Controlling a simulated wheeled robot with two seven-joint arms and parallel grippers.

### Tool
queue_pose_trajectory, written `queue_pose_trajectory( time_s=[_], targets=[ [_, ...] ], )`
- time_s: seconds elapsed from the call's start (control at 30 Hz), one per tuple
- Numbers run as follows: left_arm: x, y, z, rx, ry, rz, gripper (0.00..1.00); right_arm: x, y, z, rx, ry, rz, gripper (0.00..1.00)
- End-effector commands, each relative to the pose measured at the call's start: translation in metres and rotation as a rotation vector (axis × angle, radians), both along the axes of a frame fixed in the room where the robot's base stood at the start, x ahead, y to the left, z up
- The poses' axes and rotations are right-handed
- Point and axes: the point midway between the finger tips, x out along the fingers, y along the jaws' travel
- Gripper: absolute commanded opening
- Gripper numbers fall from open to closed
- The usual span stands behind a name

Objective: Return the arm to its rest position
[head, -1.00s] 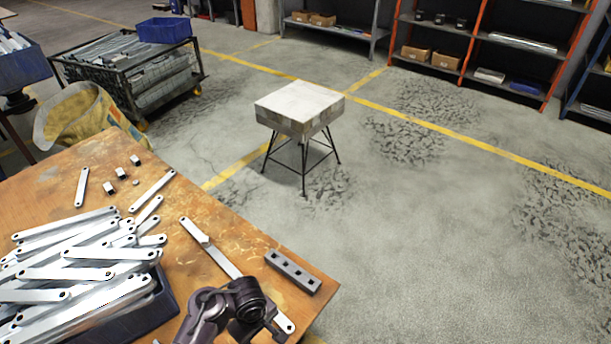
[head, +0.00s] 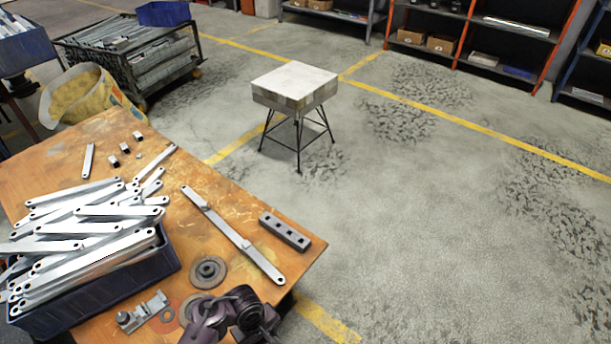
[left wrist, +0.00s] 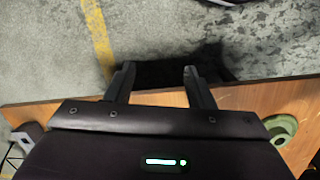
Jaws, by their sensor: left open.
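My left gripper (left wrist: 160,88) shows in the left wrist view with its two dark fingers apart and nothing between them. It is by the edge of the wooden table (left wrist: 240,97), with floor beyond the fingertips. In the head view, a dark jointed part of my arm is at the bottom edge, over the table's near corner; I cannot make out fingers there. A long galvanized bracket (head: 232,235) lies flat on the table (head: 80,186), clear of the arm. My right gripper is in neither view.
A dark blue bin (head: 150,265) heaped with brackets stands on the table. A grey block with holes (head: 285,231), a disc (head: 208,271) and a small metal fixture (head: 142,312) lie near it. A stool (head: 295,86) stands on open floor. Shelves (head: 470,40) line the back.

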Motion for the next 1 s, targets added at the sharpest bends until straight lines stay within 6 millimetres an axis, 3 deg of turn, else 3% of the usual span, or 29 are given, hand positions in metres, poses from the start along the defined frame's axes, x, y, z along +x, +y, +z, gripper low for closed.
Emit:
queue_pose_trajectory(
  time_s=[0.27,0.43,0.6,0.7,0.8,1.0],
  targets=[
    [-0.05,0.003,-0.064,-0.105,-0.007,-0.15,0.48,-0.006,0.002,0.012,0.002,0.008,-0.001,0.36],
    [-0.115,0.026,-0.125,-0.121,-0.074,-0.326,0.48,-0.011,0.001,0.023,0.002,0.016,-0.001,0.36],
    [-0.196,0.071,-0.172,-0.028,-0.157,-0.582,0.48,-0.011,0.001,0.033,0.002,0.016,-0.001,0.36],
    [-0.235,0.096,-0.185,0.041,-0.178,-0.723,0.48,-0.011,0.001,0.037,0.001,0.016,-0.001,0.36],
    [-0.26,0.113,-0.19,0.091,-0.186,-0.825,0.48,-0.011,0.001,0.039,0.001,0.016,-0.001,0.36],
    [-0.272,0.122,-0.193,0.119,-0.19,-0.884,0.48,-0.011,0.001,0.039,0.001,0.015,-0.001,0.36]
  ],
)
